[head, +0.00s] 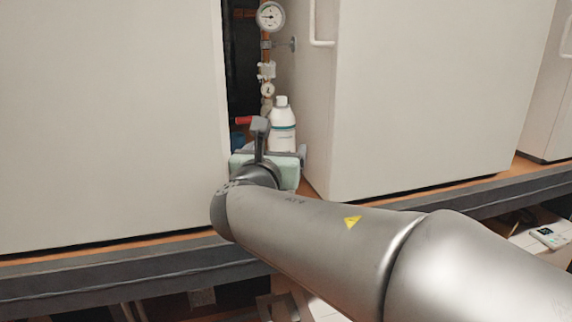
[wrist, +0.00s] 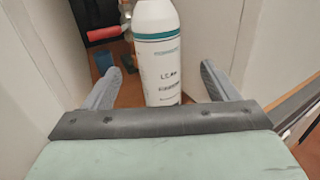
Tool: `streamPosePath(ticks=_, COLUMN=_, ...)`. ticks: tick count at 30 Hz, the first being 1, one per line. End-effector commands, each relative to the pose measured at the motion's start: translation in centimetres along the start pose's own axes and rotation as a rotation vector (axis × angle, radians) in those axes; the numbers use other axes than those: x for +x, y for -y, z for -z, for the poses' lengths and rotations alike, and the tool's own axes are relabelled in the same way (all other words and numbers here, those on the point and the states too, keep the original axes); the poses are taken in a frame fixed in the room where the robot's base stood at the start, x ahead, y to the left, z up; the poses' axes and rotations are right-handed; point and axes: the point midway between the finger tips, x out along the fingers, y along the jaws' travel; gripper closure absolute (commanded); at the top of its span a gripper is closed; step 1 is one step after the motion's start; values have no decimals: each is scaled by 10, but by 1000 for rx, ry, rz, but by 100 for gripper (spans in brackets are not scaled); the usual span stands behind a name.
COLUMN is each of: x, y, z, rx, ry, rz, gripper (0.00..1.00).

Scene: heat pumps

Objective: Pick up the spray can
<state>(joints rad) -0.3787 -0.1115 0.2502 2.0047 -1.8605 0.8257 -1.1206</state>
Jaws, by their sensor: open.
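The spray can (head: 282,130) is a white bottle with a teal band and a narrower top. It stands upright in the narrow gap between two large light cabinets. In the wrist view the can (wrist: 157,60) is at the centre, its top cut off by the frame edge. My gripper (wrist: 163,75) is open, with one grey finger on each side of the can's lower body. A gap shows between each finger and the can. In the head view my gripper (head: 268,155) is in front of the can and hides its base.
The left cabinet (head: 110,120) and right cabinet (head: 430,90) stand close on both sides. Behind the can are copper pipes with a pressure gauge (head: 270,16) and a red handle (head: 245,120). A blue object (wrist: 103,60) sits back left.

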Motion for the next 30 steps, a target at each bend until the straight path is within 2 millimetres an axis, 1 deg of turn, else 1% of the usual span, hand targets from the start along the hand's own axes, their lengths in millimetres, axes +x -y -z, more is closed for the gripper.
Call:
streamPosePath(ticks=1, x=12, y=0, z=-1, rx=-2, ry=-4, rz=2, gripper=20)
streamPosePath(ticks=3, x=23, y=0, z=-1, rx=0, ry=-3, rz=2, gripper=20)
streamPosePath(ticks=6, x=34, y=0, z=-1, rx=0, ry=-2, rz=1, gripper=20)
streamPosePath(ticks=11, x=43, y=0, z=0, rx=1, ry=-1, rz=0, gripper=20)
streamPosePath(ticks=14, x=56, y=-1, z=0, rx=-1, ry=-5, rz=2, gripper=20)
streamPosePath(ticks=18, x=78, y=-2, z=1, rx=0, ry=-4, rz=2, gripper=20)
streamPosePath(ticks=21, x=88, y=-2, z=2, rx=0, ry=-2, rz=1, gripper=20)
streamPosePath(ticks=24, x=92, y=-2, z=3, rx=1, ry=-2, rz=1, gripper=20)
streamPosePath(ticks=29, x=92, y=-2, z=3, rx=1, ry=-2, rz=1, gripper=20)
streamPosePath(ticks=30, x=92, y=-2, z=3, rx=1, ry=-2, rz=1, gripper=22)
